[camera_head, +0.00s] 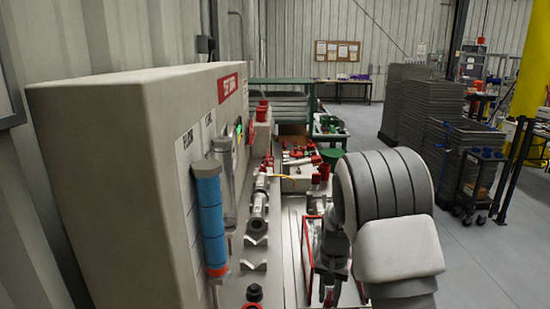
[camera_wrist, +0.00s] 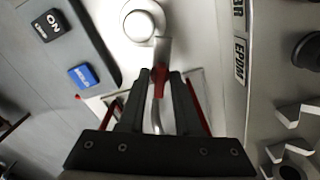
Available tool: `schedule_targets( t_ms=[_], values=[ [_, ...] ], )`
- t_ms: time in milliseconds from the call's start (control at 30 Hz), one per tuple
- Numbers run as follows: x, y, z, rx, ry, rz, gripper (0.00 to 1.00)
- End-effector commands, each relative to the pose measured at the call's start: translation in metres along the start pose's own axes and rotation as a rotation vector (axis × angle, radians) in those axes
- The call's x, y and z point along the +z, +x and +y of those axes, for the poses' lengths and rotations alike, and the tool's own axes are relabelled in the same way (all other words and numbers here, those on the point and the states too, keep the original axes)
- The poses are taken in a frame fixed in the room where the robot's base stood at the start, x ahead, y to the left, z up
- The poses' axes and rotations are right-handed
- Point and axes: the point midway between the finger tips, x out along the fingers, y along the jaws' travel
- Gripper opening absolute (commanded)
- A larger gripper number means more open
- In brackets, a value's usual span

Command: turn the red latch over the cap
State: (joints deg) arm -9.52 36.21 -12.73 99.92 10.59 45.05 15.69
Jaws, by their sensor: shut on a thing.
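The red latch (camera_wrist: 160,82) shows in the wrist view between the tips of my gripper (camera_wrist: 161,74), which is shut on it. A silver arm-like piece runs up from the latch to a round pale metal part (camera_wrist: 143,22), which may be the cap. A curved silver piece lies below the latch between my fingers. In the head view my gripper (camera_head: 331,285) is low, right of the bench fixtures. My wrist hides most of the latch there, and the cap cannot be made out.
A tall grey cabinet (camera_head: 105,190) with a blue-filled cylinder (camera_head: 211,220) stands at the left. Metal fittings (camera_head: 257,225) line the bench beside it. In the wrist view, an EPDM label (camera_wrist: 239,62) and V-shaped holders (camera_wrist: 297,115) lie right, and a blue tag (camera_wrist: 83,75) left.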

Motion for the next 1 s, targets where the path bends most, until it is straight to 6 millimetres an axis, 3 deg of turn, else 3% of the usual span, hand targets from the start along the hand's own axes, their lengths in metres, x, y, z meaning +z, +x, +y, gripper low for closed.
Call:
schedule_targets(
  t_ms=[233, 500, 733, 967, 1000],
  values=[
    [-0.0004, 0.0004, 0.0003, -0.001, -0.172, 0.000, 0.01],
    [-0.0003, -0.0004, 0.0001, 0.000, -0.194, 0.001, 0.01],
    [-0.0007, 0.0001, 0.0004, -0.001, -0.359, 0.001, 0.01],
    [-0.0005, -0.0005, 0.0002, 0.000, -0.383, 0.001, 0.01],
    [-0.0005, -0.0005, 0.0002, 0.000, -0.383, 0.001, 0.38]
  ],
)
